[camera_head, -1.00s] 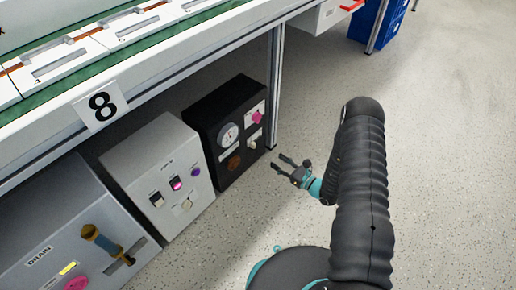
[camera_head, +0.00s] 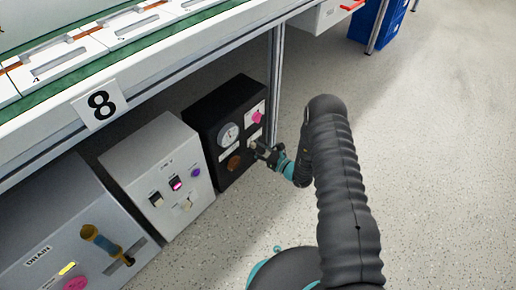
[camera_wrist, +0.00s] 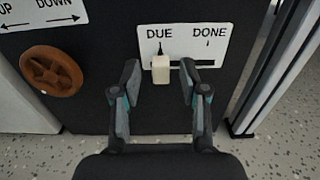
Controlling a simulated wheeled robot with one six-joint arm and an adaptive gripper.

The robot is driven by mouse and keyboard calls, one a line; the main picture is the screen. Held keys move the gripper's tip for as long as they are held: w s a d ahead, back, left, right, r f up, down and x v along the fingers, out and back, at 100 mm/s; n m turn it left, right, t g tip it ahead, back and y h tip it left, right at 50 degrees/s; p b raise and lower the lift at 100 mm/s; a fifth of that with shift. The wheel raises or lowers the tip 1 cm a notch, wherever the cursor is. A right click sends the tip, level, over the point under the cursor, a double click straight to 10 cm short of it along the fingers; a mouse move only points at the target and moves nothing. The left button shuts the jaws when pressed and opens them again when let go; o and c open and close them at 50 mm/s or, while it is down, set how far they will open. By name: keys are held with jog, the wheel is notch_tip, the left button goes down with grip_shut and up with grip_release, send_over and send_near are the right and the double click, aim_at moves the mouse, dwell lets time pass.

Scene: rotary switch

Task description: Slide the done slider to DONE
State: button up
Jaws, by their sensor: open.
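The done slider is a small cream knob (camera_wrist: 160,69) on a white plate marked DUE and DONE (camera_wrist: 205,36) on the black box's front. The knob sits below DUE, at the left end of a dark horizontal slot. In the wrist view my gripper (camera_wrist: 160,82) is open, with one finger left of the knob and the other right of it. I cannot tell whether either finger touches it. In the head view my gripper (camera_head: 262,151) is at the lower right of the black box (camera_head: 200,105) and hides most of the slider plate.
A brown round knob (camera_wrist: 53,71) sits left of the slider, under an UP/DOWN label (camera_wrist: 42,12). The black box also carries a dial (camera_head: 228,135) and a pink knob (camera_head: 257,117). A metal table leg (camera_head: 275,85) stands close to its right. A grey box (camera_head: 160,170) stands left.

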aim_at(259, 136)
grip_shut()
jog(key=shift+w+d+b, duration=0.85)
jog(key=shift+w+b, duration=0.05)
jog(key=shift+w, duration=0.2)
jog(key=shift+w+d+b, duration=0.8)
jog(key=shift+w+b, duration=0.1)
jog(key=shift+w, duration=0.2)
grip_release()
